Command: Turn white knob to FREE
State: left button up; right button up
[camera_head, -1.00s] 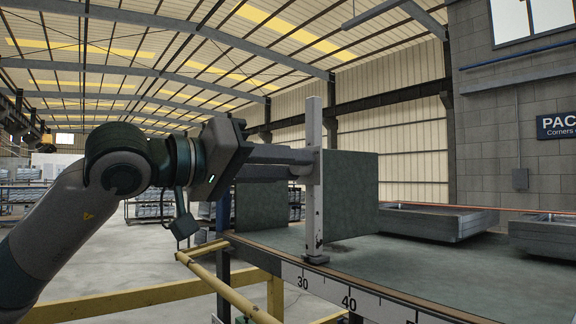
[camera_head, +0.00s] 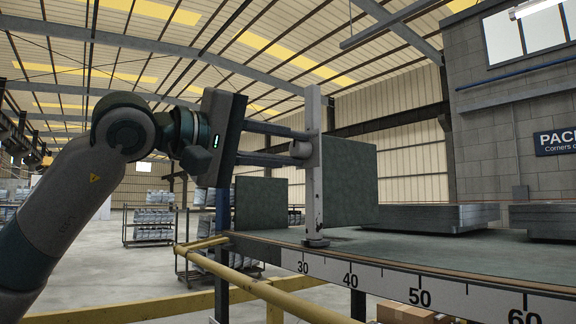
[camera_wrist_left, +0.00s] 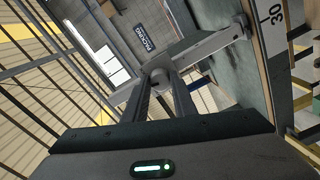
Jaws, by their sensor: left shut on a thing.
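The pale knob (camera_head: 301,149) sits on the upright grey post (camera_head: 314,195) at the table edge. In the left wrist view the knob (camera_wrist_left: 158,75) shows between the far ends of the two fingers. My left gripper (camera_head: 292,147) reaches in from the left and is shut on the knob, one finger above and one below it. In the left wrist view the gripper (camera_wrist_left: 160,84) has its fingers on either side of the knob. No FREE mark or pointer on the knob can be made out. My right gripper is not in view.
Dark green panels (camera_head: 350,183) stand at the post. The worktable (camera_head: 400,243) has a numbered scale (camera_head: 420,290) along its front edge. Metal trays (camera_head: 440,217) lie farther right. A yellow rail (camera_head: 270,293) runs below the table edge at the left.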

pick_arm(q)
jog(key=n+b, duration=0.2)
jog(key=shift+f+n, duration=0.2)
jog(key=shift+n, duration=0.5)
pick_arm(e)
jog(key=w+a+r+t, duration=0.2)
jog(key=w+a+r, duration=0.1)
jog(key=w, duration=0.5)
pick_arm(q)
jog(key=n+b, duration=0.3)
jog(key=n, duration=0.1)
jog(key=n+b, duration=0.1)
jog(key=n, duration=0.1)
jog(key=shift+n+b, duration=0.3)
jog(key=shift+b, duration=0.1)
jog(key=shift+r+n+b, duration=0.1)
jog(key=shift+n+b, duration=0.2)
jog(key=shift+n, duration=0.5)
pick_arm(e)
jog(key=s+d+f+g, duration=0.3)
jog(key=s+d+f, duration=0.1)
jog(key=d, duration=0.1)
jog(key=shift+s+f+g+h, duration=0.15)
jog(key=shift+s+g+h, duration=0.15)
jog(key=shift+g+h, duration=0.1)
pick_arm(q)
jog(key=o, duration=1)
jog(key=shift+o, duration=0.2)
jog(key=shift+a, duration=0.1)
